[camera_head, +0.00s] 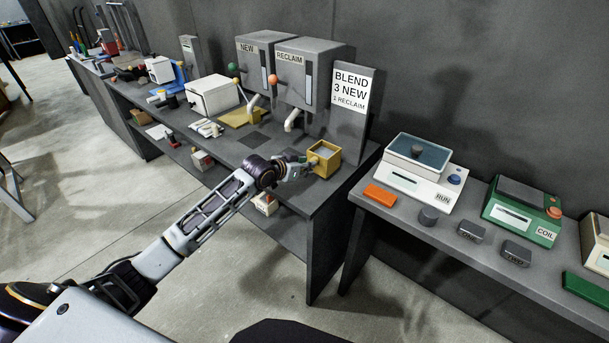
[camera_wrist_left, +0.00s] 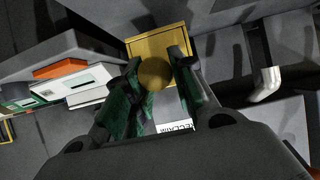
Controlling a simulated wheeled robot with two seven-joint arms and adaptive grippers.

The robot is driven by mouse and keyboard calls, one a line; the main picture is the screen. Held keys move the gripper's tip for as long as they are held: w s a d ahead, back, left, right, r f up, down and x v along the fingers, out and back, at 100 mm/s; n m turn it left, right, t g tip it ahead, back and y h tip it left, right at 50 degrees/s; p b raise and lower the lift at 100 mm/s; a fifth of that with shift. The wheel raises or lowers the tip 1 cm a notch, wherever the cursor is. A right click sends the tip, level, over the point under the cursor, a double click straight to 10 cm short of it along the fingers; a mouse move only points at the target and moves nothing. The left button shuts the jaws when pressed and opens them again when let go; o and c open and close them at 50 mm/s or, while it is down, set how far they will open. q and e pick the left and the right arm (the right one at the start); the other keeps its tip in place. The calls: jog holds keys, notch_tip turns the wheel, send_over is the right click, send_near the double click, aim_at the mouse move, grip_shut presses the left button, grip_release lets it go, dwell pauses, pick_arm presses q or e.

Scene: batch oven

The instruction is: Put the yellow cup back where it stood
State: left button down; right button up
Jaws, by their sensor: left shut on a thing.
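The yellow cup (camera_head: 324,157) is a square box with a pale inside, near the right end of the left bench, in front of the BLEND sign. It also shows in the left wrist view (camera_wrist_left: 160,44), with a round yellow knob (camera_wrist_left: 155,73) on its near side. My left gripper (camera_head: 305,168) is shut on the cup at this knob, with a finger on either side. I cannot tell whether the cup touches the bench top. My right gripper is not in view.
The NEW (camera_head: 257,60) and RECLAIM (camera_head: 302,77) dispensers stand behind, with spouts facing forward. The BLEND sign (camera_head: 351,92) is close behind the cup. A dark square pad (camera_head: 255,140) lies on the bench to the left. The right bench holds a white RUN device (camera_head: 415,180).

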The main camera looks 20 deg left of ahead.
pick_arm(q)
jog(key=shift+f, duration=1.85)
jog(key=c, duration=1.2)
grip_release()
jog(key=shift+s, duration=0.1)
jog(key=shift+v, duration=5.95)
